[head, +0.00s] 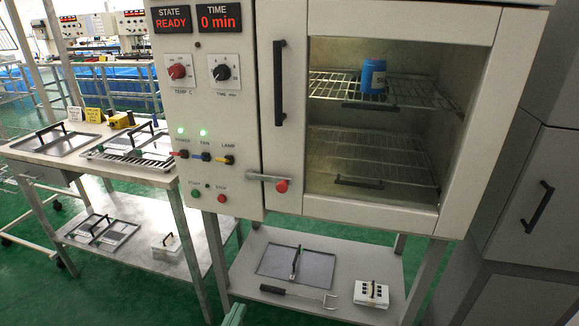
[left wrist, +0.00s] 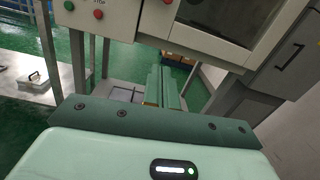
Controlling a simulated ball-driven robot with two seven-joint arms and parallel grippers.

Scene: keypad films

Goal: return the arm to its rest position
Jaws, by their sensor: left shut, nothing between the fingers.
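My left gripper (head: 235,315) shows only as a small green tip at the bottom edge of the head view, in front of the lower shelf. In the left wrist view the green fingers (left wrist: 163,88) are together, with nothing between them. They point towards the space under the oven, apart from everything I can see. The rest of the left arm is out of the head view. My right gripper is in neither view.
The oven (head: 465,110) stands ahead, its door appearing shut, a blue container (head: 373,76) on its upper rack. Below, the lower shelf (head: 345,262) holds a tray, a hooked rod and a white box. A side table (head: 110,170) stands left, a grey cabinet (head: 535,200) right.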

